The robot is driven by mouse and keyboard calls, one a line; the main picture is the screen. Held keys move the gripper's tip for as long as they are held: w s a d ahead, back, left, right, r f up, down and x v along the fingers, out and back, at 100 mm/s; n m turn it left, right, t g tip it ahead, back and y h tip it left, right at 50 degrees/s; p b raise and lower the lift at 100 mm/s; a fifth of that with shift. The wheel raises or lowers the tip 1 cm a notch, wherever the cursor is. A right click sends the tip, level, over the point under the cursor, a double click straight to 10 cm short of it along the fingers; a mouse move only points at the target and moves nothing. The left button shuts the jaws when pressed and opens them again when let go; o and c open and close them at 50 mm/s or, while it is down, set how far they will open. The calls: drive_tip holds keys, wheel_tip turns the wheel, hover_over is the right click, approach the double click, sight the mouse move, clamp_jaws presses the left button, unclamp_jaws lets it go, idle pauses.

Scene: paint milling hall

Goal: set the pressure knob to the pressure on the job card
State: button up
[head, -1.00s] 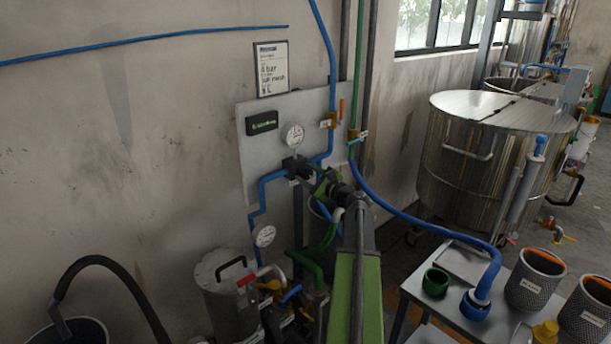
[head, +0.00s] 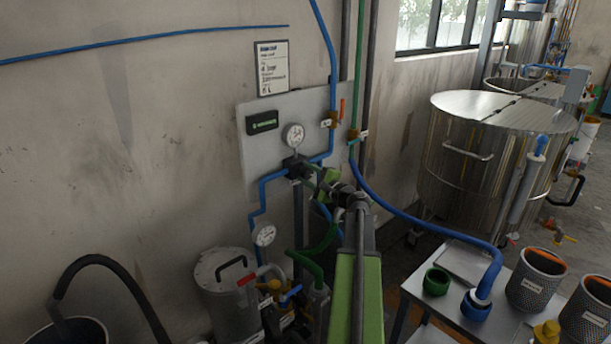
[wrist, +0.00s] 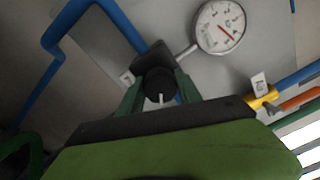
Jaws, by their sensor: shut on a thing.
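The job card (head: 272,68) hangs on the wall above the grey panel in the head view; its large line is too blurred to read surely. The black pressure knob (wrist: 158,83) with a white mark sits on the dark regulator (head: 294,166). My gripper (wrist: 160,92) is shut on the knob, one green finger on each side; in the head view my gripper (head: 312,180) reaches it from the lower right. The round pressure gauge (wrist: 220,26) with a red needle is above right of the knob; it also shows in the head view (head: 293,135). Its numbers are not clearly legible.
A dark display box (head: 263,122) is on the panel (head: 245,150). Blue pipes and a yellow fitting (wrist: 262,98) run close around the knob. A second gauge (head: 264,236) and a lidded steel pot (head: 225,275) are below. A table (head: 460,260) with pots stands at right.

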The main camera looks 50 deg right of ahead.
drive_tip(key=o, duration=1.3)
drive_tip(key=shift+o, duration=0.2)
drive_tip(key=s+a, duration=0.1)
drive_tip(key=s, duration=1.6)
drive_tip(key=shift+s+a+f, duration=0.15)
drive_tip(key=shift+s+a, duration=0.05)
drive_tip(key=shift+a, duration=0.2)
